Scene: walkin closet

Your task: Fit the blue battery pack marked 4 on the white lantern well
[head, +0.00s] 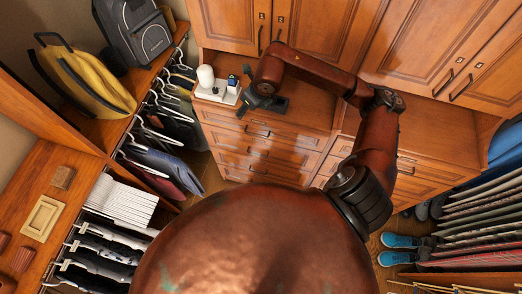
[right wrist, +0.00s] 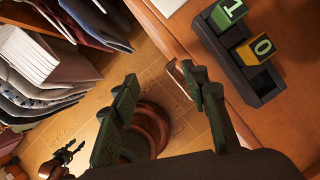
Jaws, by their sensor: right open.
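The white lantern (head: 206,77) stands on a white base (head: 212,96) on the dresser top. A small blue block (head: 232,81) sits upright at the right end of this base. It looks like the blue battery pack, but its mark is too small to read, and how deep it sits cannot be told. My right gripper (head: 257,95) is just right of the white base. In the right wrist view its fingers (right wrist: 160,78) are apart with nothing between them. My left gripper (right wrist: 62,160) seems to show low at the left there; its jaw state is unclear.
A dark rack (right wrist: 242,65) holds a green pack marked 1 (right wrist: 228,13) and a yellow-orange pack marked 0 (right wrist: 257,48). The dresser top (head: 312,112) is clear right of the rack. Hanging clothes (head: 170,105) are at the left; cabinet doors (head: 310,35) rise behind.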

